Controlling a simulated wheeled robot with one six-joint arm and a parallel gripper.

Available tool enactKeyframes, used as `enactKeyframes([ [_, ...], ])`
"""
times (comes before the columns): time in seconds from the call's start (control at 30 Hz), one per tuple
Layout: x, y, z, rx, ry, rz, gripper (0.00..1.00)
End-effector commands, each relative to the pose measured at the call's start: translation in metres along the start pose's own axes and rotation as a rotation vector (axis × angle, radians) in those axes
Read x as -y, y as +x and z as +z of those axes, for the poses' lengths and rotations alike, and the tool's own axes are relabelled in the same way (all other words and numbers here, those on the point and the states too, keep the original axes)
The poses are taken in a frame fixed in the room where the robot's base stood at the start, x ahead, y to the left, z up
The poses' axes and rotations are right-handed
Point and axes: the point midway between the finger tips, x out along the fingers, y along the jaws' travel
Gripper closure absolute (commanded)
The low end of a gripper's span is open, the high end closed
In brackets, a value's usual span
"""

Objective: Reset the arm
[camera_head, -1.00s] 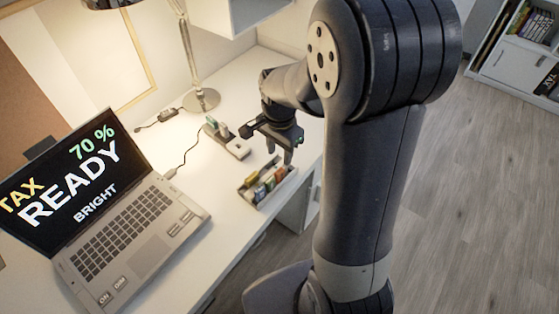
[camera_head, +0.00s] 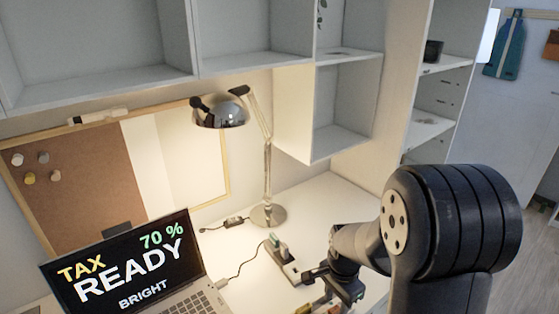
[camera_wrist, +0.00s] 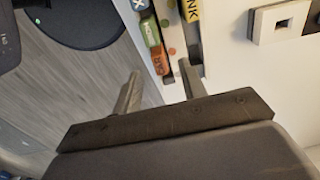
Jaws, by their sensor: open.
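My dark arm stands at the lower right of the head view, with my gripper (camera_head: 345,292) low over the desk near its front edge. In the wrist view, my gripper (camera_wrist: 160,68) has its two grey fingers spread apart, with nothing between them. The fingertips lie just below a narrow tray in the picture, which holds an orange item (camera_wrist: 160,60), a green item (camera_wrist: 150,30) and a yellow item (camera_wrist: 191,8). I cannot tell the height of the fingers above the tray. In the head view the tray is mostly cut off by the bottom edge.
The laptop (camera_head: 125,265) reading "TAX READY 70 % BRIGHT" stands at the lower left. A power strip (camera_head: 285,262) with a plug lies left of my gripper. The desk lamp (camera_head: 267,165) stands behind it. White shelves (camera_head: 255,65) hang above; a corkboard (camera_head: 75,185) leans behind.

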Motion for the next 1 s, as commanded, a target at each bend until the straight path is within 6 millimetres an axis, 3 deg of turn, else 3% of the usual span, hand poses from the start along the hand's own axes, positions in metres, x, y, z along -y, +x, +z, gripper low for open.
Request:
enactKeyframes([
  [0.1, -0.001, 0.023, 0.0, 0.002, 0.0, 0.003, 0.6],
  [0.3, -0.001, 0.047, 0.0, 0.001, 0.0, 0.002, 0.6],
  [0.5, 0.0, 0.035, 0.0, -0.001, 0.0, -0.001, 0.6],
  [1.0, 0.0, 0.038, 0.0, 0.0, 0.0, -0.001, 0.6],
])
